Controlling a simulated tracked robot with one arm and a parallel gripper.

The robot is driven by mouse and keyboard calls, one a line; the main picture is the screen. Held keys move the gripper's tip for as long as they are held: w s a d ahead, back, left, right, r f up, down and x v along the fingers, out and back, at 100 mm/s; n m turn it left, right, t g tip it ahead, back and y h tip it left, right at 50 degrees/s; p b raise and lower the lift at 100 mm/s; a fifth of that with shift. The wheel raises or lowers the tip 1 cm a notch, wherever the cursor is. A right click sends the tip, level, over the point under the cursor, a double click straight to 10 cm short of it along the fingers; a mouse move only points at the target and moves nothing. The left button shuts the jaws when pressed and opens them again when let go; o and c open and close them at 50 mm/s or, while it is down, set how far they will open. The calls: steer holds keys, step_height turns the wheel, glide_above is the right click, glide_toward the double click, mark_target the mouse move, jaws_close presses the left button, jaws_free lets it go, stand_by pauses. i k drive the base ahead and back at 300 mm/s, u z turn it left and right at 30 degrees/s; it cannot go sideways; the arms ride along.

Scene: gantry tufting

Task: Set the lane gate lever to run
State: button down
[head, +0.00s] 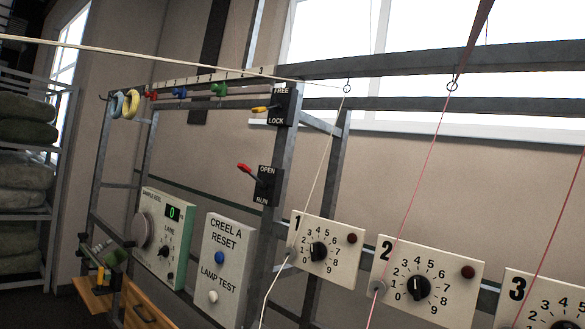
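A black plate marked OPEN at its top and RUN at its bottom (268,185) is fixed to the grey upright of the frame, near the middle of the view. Its lever has a red handle (245,168) that sticks out to the left and tilts up, towards the OPEN end. No lane gate name is readable on it. Above it is a second black plate marked FREE and LOCK (281,105), with a yellow-handled lever (262,109) pointing left. My gripper does not show in this view.
Yarns run down from eyelets at the right, and a pale yarn crosses the upper left. Shelves (28,185) stand left; a wooden bench (140,305) is low left.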

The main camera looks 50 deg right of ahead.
mark_target(244, 167)
steer(key=z, duration=0.5)
steer(key=i, duration=1.2)
steer(key=z, duration=0.55)
